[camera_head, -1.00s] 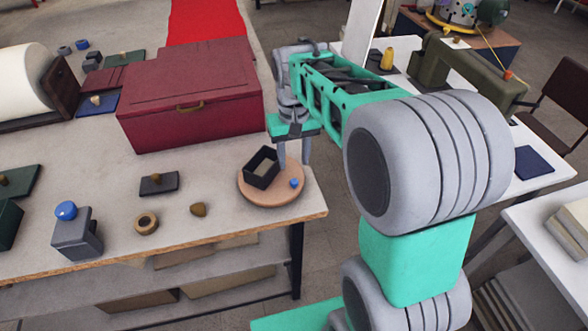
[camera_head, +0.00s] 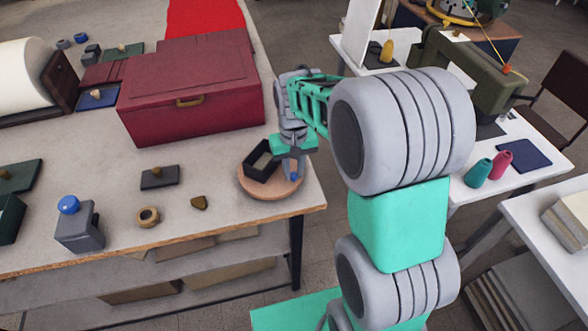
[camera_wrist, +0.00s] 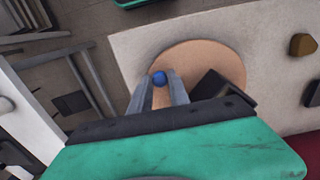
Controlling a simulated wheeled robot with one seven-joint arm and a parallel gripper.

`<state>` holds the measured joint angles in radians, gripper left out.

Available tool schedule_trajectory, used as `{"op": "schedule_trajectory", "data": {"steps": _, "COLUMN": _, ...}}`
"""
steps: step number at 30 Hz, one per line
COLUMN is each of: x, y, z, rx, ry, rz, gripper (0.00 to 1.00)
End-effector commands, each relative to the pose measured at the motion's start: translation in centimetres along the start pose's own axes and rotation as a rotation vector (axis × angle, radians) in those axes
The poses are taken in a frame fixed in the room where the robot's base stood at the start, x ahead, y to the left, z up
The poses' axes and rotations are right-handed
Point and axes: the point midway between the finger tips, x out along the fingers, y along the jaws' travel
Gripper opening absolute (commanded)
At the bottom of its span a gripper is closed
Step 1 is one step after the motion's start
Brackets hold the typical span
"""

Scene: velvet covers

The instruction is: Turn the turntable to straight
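The turntable (camera_head: 262,188) is a round, tan wooden disc near the right front corner of the workbench. It also shows in the wrist view (camera_wrist: 207,57). A black open box (camera_head: 260,171) sits on it, turned at an angle to the bench edge. A small blue knob (camera_head: 294,177) stands near the disc's rim, right of the box. My gripper (camera_wrist: 159,90) is over the disc, pointing down, its fingers apart. In the wrist view the blue knob (camera_wrist: 159,77) appears between the fingertips, with gaps at both sides. I cannot tell whether the fingers touch the disc.
A dark red box (camera_head: 185,105) stands behind the turntable. A brass-coloured piece (camera_head: 199,203), a ring (camera_head: 147,216), a dark block (camera_head: 160,178) and a grey block with a blue knob (camera_head: 79,228) lie to the left. The bench's right edge is close to the disc.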

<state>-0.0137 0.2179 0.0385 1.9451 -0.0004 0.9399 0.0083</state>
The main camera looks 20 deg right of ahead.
Motion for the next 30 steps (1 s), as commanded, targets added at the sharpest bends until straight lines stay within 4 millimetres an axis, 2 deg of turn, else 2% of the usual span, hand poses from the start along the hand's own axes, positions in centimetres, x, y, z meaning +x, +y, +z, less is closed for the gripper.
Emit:
{"op": "schedule_trajectory", "data": {"steps": 1, "x": -0.01, "y": 0.00, "z": 0.00, "rx": 0.000, "ry": 0.000, "rz": 0.000, "gripper": 0.17}}
{"op": "schedule_trajectory", "data": {"steps": 8, "x": -0.02, "y": -0.01, "z": 0.00, "rx": 0.000, "ry": 0.000, "rz": 0.000, "gripper": 0.00}}
{"op": "schedule_trajectory", "data": {"steps": 30, "x": -0.05, "y": -0.02, "z": 0.00, "rx": -0.001, "ry": 0.000, "rz": 0.000, "gripper": 0.00}}
